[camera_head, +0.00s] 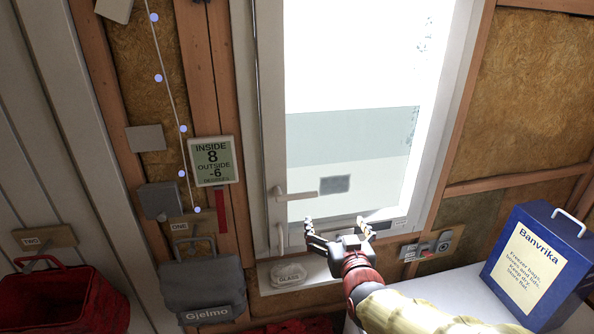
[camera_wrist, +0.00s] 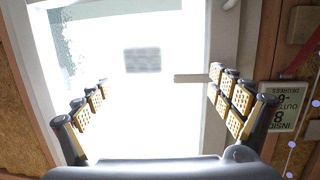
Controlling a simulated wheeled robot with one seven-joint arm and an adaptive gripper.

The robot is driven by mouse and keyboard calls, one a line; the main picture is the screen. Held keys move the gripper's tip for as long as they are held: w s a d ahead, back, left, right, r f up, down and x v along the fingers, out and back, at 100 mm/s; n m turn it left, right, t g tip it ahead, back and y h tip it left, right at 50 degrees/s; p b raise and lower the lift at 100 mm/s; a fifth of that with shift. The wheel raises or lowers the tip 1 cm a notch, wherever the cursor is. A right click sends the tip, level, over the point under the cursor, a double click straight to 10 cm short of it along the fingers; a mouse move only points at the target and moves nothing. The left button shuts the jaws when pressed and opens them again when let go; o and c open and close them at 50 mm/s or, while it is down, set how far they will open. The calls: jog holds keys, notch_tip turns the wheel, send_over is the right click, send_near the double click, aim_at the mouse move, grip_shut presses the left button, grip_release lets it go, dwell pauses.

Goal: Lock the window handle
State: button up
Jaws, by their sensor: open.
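The window handle (camera_head: 297,196) is a pale lever on the left side of the white window frame (camera_head: 271,100). It lies roughly level, its free end pointing right across the bright glass. In the wrist view, which looks upside down, the handle (camera_wrist: 192,78) juts left from the frame near the right-hand finger's tip. My gripper (camera_head: 336,226) is open and empty, below and to the right of the handle in the head view. Its spread fingers show in the wrist view (camera_wrist: 160,80). I cannot tell whether a finger touches the handle.
A second pale handle (camera_head: 280,237) hangs lower on the frame's left side. A thermometer display (camera_head: 215,161) is left of the window. A grey Gjelmo bag (camera_head: 203,290) and a red basket (camera_head: 68,302) are lower left. A blue Banvrika box (camera_head: 537,265) stands on the right.

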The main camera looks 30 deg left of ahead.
aim_at(298, 196)
jog(key=shift+o, duration=0.4)
jog(key=s+a+r+n+y+p, duration=0.1)
jog(key=s+a+r+y+p, duration=0.1)
jog(key=a, duration=0.5)
jog(key=shift+a+r+t+p, duration=0.3)
jog(key=shift+a+r+p, duration=0.1)
jog(key=shift+p, duration=0.2)
jog(key=shift+p+x, duration=0.8)
jog(key=shift+x, duration=3)
jog(key=shift+s+a+r, duration=0.1)
jog(key=shift+s, duration=0.05)
jog(key=c, duration=1.4)
